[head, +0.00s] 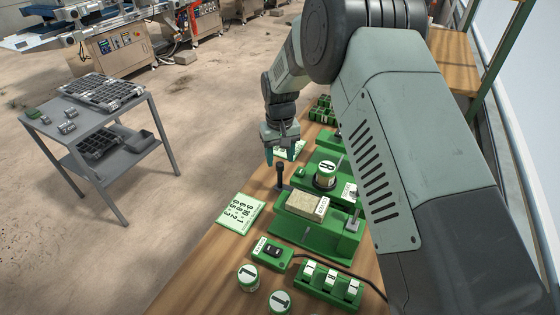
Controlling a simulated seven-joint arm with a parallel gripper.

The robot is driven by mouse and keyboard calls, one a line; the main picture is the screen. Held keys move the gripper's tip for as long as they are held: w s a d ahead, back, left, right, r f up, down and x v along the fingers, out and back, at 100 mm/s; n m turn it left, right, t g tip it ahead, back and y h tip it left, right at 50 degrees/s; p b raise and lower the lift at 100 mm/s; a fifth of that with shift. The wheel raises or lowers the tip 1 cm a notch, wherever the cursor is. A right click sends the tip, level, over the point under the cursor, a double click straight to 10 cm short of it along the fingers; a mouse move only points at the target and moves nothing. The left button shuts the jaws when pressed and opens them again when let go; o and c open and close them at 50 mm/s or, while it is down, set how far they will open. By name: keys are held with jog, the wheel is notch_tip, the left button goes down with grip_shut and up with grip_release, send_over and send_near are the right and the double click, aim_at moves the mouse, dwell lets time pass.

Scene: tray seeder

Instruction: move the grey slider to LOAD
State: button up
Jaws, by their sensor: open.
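The green seeder unit (318,230) carries a tan block (313,203) with a small white label. I cannot tell which part is the grey slider, and the word LOAD is not readable. My arm hides the right side of the bench.
A round part marked R (326,172) sits on a green base. A number card (236,212) lies at the left edge. A grey cart (95,125) stands apart.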

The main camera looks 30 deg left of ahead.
jog(key=shift+f, duration=1.25)
grip_shut()
